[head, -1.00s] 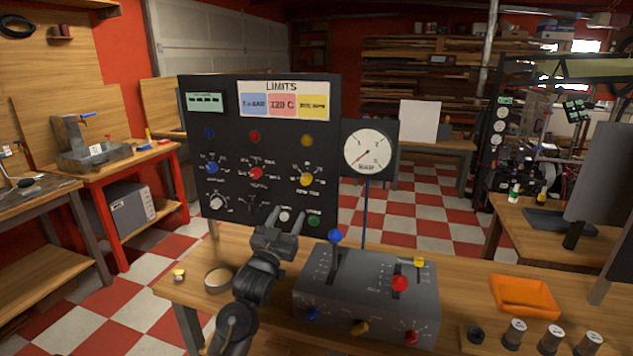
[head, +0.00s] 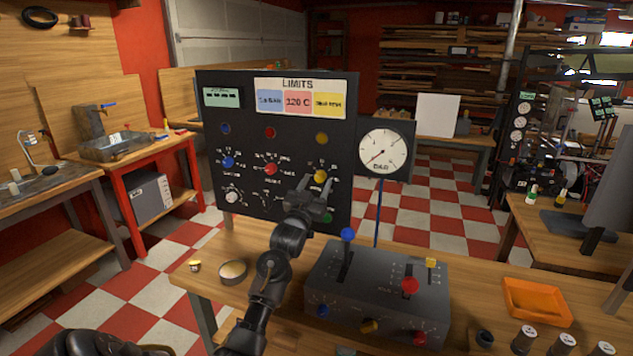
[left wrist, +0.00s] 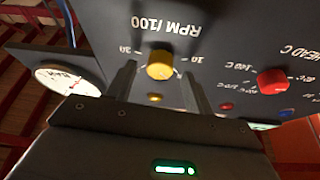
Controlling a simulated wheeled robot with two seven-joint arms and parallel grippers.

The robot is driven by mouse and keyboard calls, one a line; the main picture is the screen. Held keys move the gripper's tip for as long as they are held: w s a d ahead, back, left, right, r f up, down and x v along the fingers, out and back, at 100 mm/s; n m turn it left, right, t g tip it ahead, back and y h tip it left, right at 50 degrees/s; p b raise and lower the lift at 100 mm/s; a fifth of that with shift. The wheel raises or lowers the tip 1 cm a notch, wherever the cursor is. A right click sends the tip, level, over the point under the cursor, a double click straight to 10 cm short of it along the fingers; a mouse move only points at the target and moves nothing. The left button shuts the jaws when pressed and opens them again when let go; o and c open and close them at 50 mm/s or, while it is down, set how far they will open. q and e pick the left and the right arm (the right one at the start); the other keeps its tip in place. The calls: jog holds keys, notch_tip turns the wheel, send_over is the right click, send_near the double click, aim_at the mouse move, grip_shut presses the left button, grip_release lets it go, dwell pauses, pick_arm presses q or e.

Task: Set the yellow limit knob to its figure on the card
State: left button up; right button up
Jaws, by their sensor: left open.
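The yellow limit knob (head: 321,176) is on the right side of the upright black panel, right of the red knob (head: 271,169) and the blue knob (head: 228,162). In the left wrist view the yellow knob (left wrist: 160,65) appears upside down, beside the label RPM/100 and the figures 20 and 10. The LIMITS card (head: 298,98) is at the panel's top, with blue, red and yellow fields; the red reads 120 C, the yellow is too small to read surely. My left gripper (head: 317,189) is open just below the yellow knob, its fingers apart on either side in the wrist view.
A round dial gauge (head: 383,151) stands right of the panel. A grey lever box (head: 378,290) with blue, red and yellow knobs sits in front on the bench. An orange tray (head: 536,302) lies at the right. A round tin (head: 232,272) is at the left.

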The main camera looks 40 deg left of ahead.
pick_arm(q)
jog(key=shift+w+a, duration=0.1)
jog(key=shift+w, duration=0.2)
pick_arm(e)
jog(key=shift+s, duration=0.25)
pick_arm(q)
jog(key=shift+r, duration=0.1)
jog(key=c, duration=1)
pick_arm(e)
jog(key=shift+d, duration=0.15)
pick_arm(q)
jog(key=shift+m, duration=0.3)
